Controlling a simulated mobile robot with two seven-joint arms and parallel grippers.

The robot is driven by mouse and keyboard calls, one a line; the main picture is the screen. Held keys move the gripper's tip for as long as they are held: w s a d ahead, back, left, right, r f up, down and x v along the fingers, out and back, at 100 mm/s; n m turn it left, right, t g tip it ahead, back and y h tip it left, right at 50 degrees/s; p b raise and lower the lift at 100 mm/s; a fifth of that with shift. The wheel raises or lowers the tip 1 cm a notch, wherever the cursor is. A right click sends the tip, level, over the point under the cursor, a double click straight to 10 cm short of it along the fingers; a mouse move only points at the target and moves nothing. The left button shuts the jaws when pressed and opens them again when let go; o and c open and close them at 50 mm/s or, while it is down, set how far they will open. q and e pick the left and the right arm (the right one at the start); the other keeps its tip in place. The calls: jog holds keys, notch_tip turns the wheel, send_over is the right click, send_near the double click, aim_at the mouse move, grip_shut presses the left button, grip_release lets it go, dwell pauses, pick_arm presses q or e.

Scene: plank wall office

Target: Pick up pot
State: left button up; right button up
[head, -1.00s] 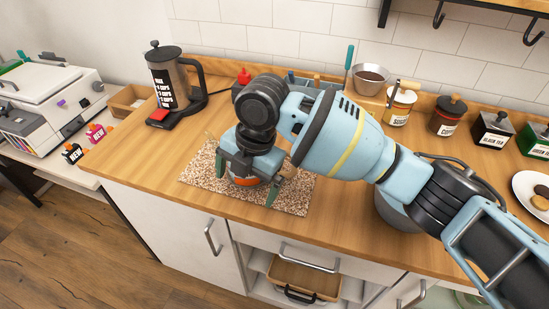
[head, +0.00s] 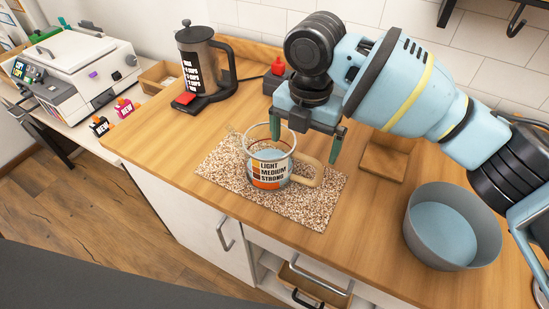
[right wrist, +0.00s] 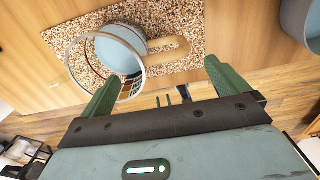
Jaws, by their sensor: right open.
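The pot (head: 270,170) is a clear glass vessel with a light, medium and strong label, an orange band and a wooden handle (head: 312,168). It stands upright on a speckled mat (head: 216,172) on the counter. My right gripper (head: 306,139) is open and empty, above and behind the pot, with its fingers pointing down. In the right wrist view the pot (right wrist: 118,52) lies beyond the open gripper (right wrist: 160,75), with its rim near the left finger and its handle ahead of the gap. My left gripper is out of view.
A grey bowl (head: 452,226) stands on the counter (head: 352,228) to the right. A wooden block (head: 386,160) lies behind it. A dark coffee press (head: 203,66) stands at the back left. A red-topped item (head: 278,68) is behind the gripper.

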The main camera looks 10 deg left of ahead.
aim_at(306, 161)
jog(key=shift+w+d+f, duration=0.1)
jog(key=shift+d+f, duration=0.15)
jog(key=shift+f, duration=1.5)
jog(key=shift+d+f, duration=0.2)
jog(key=shift+f, duration=1.55)
jog(key=shift+r, duration=0.1)
jog(key=c, duration=1.7)
